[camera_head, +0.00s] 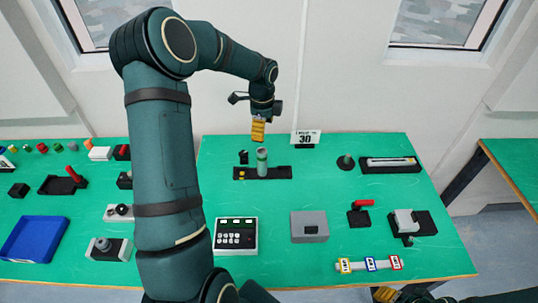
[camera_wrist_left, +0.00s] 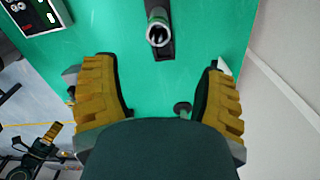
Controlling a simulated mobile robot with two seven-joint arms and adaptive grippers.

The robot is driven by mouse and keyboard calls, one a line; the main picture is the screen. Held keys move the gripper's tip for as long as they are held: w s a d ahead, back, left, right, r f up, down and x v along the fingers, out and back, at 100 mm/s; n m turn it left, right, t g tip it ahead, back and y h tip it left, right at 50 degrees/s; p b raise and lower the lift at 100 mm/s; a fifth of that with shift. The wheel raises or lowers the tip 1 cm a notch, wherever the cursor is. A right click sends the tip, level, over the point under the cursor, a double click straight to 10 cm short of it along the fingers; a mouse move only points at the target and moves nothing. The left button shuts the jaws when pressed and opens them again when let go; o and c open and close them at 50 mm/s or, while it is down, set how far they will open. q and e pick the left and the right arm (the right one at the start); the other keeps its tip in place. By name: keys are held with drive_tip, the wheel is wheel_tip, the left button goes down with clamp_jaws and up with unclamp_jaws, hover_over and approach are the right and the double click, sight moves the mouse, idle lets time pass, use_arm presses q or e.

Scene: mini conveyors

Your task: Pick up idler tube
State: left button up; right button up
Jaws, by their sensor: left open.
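The idler tube, which I take to be the grey-green cylinder (camera_head: 262,160), stands upright in a black holder (camera_head: 284,173) at the back middle of the green table. In the left wrist view its hollow end (camera_wrist_left: 158,35) faces the camera, near the top edge. My left gripper (camera_head: 258,130) hangs above the tube, pointing down, apart from it. In the wrist view its yellow fingers (camera_wrist_left: 162,80) are spread wide with nothing between them. My right gripper (camera_head: 384,294) shows only partly at the bottom edge; its jaws are unclear.
A sign reading 30 (camera_head: 305,138) stands behind the holder. A small black part (camera_head: 243,157) is just left of the tube. A round-topped post (camera_head: 345,162) and long black tray (camera_head: 390,164) lie right. A keypad box (camera_head: 236,236) and grey box (camera_head: 309,226) are nearer.

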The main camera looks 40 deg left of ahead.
sight(262, 156)
use_arm(q)
drive_tip(key=shift+s+a+f, duration=0.1)
drive_tip(key=shift+s+f, duration=0.05)
drive_tip(key=shift+f, duration=3.1)
drive_tip(key=shift+s+a+f, duration=0.1)
drive_tip(key=shift+f, duration=3.1)
clamp_jaws()
